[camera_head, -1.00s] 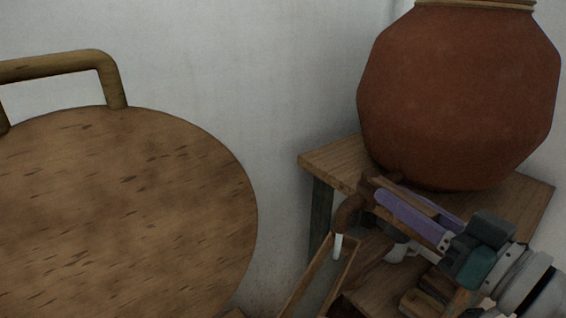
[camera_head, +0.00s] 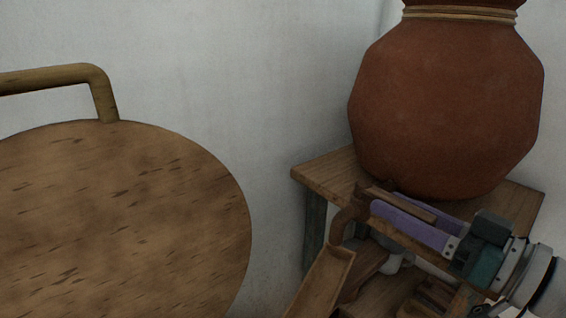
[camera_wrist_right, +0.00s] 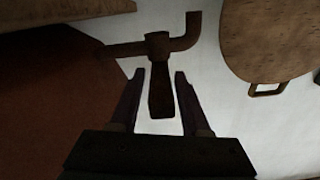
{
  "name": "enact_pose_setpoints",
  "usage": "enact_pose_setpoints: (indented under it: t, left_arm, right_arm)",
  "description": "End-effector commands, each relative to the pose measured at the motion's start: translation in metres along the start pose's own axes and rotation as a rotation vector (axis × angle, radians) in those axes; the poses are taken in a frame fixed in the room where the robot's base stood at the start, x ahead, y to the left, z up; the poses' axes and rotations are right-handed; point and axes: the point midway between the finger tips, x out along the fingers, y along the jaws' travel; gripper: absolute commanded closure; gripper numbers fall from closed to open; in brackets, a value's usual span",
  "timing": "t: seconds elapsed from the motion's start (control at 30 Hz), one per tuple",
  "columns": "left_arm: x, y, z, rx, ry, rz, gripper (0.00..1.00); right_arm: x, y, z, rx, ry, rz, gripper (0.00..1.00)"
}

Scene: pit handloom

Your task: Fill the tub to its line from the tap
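A brown tap (camera_head: 345,220) sticks out at the base of a red-brown clay pot (camera_head: 445,110). Its spout points down over a narrow wooden trough (camera_head: 325,283), and no stream of water shows below it. My right gripper (camera_head: 385,198) is at the tap's lever. In the right wrist view, the lever of the tap (camera_wrist_right: 161,90) lies between the two fingers of my right gripper (camera_wrist_right: 163,74), with a gap on each side. I cannot make out the tub or its line. My left gripper is not in view.
The pot stands on a wooden stand (camera_head: 318,176) against a pale wall (camera_head: 250,80). A large round wooden piece with a bar handle (camera_head: 120,215) fills the left. Wooden parts crowd the space below my right gripper.

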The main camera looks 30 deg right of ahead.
Motion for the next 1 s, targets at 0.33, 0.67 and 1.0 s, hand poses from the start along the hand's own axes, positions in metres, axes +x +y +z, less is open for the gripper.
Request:
enact_pose_setpoints:
  t: [0.33, 0.67, 1.0]
  left_arm:
    - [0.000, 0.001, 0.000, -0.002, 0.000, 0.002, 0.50]
    - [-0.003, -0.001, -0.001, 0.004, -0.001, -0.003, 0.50]
    - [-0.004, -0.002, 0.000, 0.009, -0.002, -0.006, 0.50]
  right_arm:
    - [0.000, 0.000, 0.000, 0.001, 0.000, 0.001, 0.39]
    - [-0.045, 0.000, 0.001, 0.001, -0.006, 0.003, 0.39]
    - [-0.096, 0.000, 0.000, 0.001, -0.001, 0.002, 0.39]
